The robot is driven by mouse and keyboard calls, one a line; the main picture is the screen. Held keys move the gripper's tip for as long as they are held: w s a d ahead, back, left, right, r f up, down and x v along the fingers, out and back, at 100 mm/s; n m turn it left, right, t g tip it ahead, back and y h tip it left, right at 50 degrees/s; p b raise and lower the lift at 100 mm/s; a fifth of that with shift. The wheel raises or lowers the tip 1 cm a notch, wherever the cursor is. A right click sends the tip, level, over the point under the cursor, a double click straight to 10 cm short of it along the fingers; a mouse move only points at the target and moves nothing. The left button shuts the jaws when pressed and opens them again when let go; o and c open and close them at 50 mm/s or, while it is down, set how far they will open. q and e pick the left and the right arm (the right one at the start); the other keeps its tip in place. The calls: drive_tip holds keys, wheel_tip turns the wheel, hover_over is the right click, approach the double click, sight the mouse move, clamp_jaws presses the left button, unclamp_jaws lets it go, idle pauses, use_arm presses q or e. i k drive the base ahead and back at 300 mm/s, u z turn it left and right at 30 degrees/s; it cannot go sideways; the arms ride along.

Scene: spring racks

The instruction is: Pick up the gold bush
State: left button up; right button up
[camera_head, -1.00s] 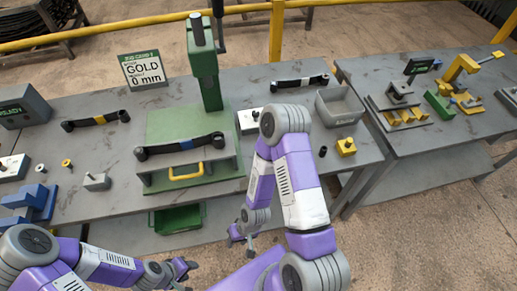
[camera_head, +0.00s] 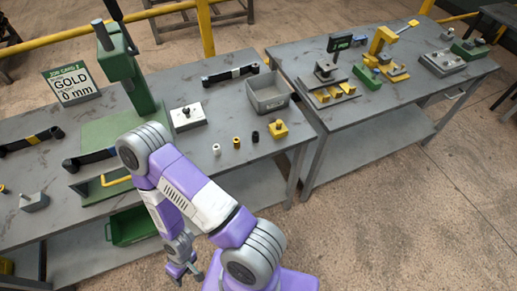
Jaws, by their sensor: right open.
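My left gripper is out of view. A job card (camera_head: 75,87) at the back of the bench reads "GOLD" and "0 mm".
The green press (camera_head: 125,75) rises at the back. A second bench (camera_head: 425,90) holds several fixtures.

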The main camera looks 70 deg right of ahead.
sight(237, 141)
drive_tip(key=k, duration=0.55)
drive_tip(key=z, duration=0.8)
